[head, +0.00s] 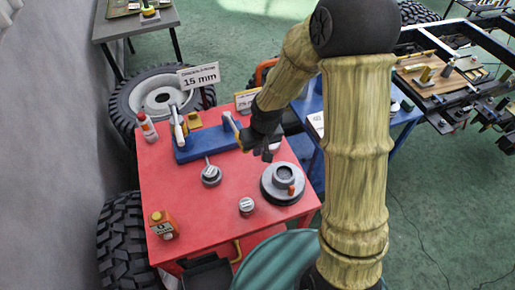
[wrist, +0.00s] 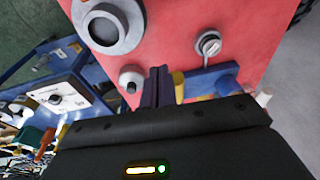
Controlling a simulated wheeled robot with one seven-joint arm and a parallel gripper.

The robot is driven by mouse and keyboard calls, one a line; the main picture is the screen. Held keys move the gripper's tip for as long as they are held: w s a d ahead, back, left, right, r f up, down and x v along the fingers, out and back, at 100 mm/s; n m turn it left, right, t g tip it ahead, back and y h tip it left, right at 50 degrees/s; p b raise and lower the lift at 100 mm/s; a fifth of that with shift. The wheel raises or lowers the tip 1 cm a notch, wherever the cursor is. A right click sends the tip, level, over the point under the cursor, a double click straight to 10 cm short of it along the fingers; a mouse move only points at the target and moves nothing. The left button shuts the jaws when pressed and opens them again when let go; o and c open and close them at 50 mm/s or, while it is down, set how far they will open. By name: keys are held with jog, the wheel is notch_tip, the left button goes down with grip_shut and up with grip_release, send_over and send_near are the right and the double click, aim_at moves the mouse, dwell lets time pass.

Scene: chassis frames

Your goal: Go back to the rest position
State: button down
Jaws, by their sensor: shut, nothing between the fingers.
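My gripper (head: 266,153) is above the back right part of the red table (head: 220,228) in the head view, beside the right end of a blue block (head: 200,146). In the wrist view, the dark fingers of my gripper (wrist: 158,82) are together with nothing between them. My arm reaches down to it from the right of the head view. I cannot tell the exact height of the fingers above the table.
On the table stand a round grey base with a ring (head: 283,184), a grey knob-like part (head: 210,175), a small grey cylinder (head: 246,205), an orange-yellow box (head: 161,224) and a white-and-red bottle (head: 147,126). A "15 mm" sign (head: 198,77) stands behind.

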jog(key=shift+w, duration=0.1)
dwell(0.6)
jog(key=s+d+r+m+t+h, duration=0.1)
jog(key=s+d+r+m, duration=0.2)
jog(key=s+d+r, duration=0.6)
jog(key=s+d, duration=0.2)
jog(key=shift+d+r, duration=0.15)
jog(key=shift+d, duration=0.15)
dwell(0.5)
